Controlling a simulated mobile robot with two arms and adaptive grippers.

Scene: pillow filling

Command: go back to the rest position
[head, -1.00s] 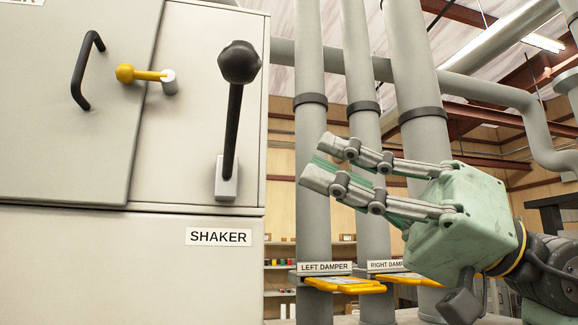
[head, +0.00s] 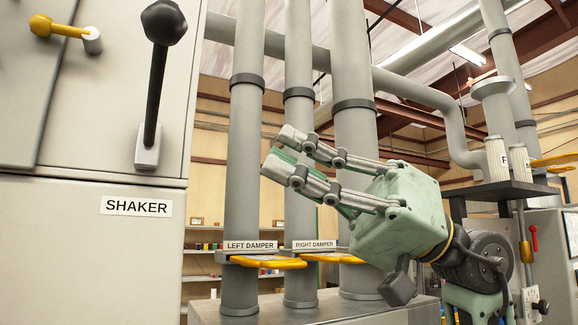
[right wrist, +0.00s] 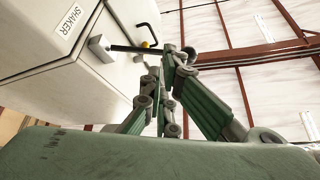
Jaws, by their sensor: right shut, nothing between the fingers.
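My right gripper (head: 277,155) is pale green with grey fingers. It is shut and empty, raised in the air in front of the grey pipes, with its fingers toward the left of the head view. In the right wrist view its fingers (right wrist: 165,95) come together with nothing between them. The shaker lever (head: 153,90), black with a round knob, stands upright on the grey cabinet, left of the gripper and apart from it. It also shows in the right wrist view (right wrist: 125,48). My left gripper is not in view.
The cabinet (head: 85,260) fills the left side. Yellow handles of the left damper (head: 268,262) and right damper (head: 335,257) stick out from the pipes below the gripper. A dark stand (head: 500,190) and a red-knobbed lever (head: 534,238) are at the right.

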